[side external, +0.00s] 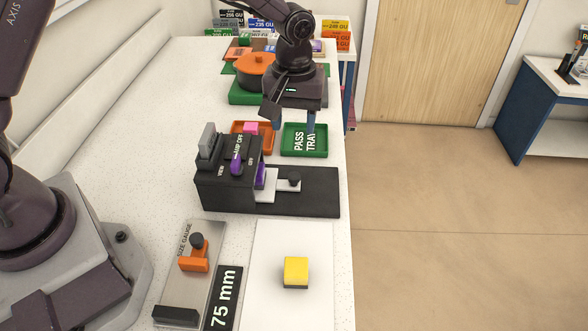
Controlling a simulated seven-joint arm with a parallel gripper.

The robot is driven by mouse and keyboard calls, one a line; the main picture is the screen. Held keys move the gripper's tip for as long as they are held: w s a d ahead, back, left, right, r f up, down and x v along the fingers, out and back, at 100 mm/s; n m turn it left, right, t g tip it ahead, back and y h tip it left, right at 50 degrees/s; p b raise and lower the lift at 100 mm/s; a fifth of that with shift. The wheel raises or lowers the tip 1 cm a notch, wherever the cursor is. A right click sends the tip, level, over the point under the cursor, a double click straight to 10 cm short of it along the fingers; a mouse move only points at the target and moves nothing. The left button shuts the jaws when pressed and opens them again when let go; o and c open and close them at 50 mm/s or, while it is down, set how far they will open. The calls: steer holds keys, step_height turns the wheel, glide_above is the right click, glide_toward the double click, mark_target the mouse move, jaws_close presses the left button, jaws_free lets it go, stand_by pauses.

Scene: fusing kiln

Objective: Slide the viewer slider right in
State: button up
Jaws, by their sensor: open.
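The viewer slider (264,190) is a pale grey plate on the black base (318,198), extending out from the viewer's right side. A dark knob (294,179) stands at its right end. My gripper (289,119) is open, pointing down, with nothing visible between its fingers. It appears behind the slider, near the trays, apart from the knob. The slider's left end is hidden by the viewer.
A green PASS TRAY (318,153) and an orange tray (267,148) with a pink block lie behind the viewer. In front are a size gauge (200,268), a 75 mm label (223,300) and a yellow-topped block (296,271) on a white board. An orange-lidded pot (254,70) stands farther back.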

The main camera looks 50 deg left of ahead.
mark_target(293, 175)
steer(key=shift+n, duration=0.5)
step_height(293, 175, down, 13)
jaws_close()
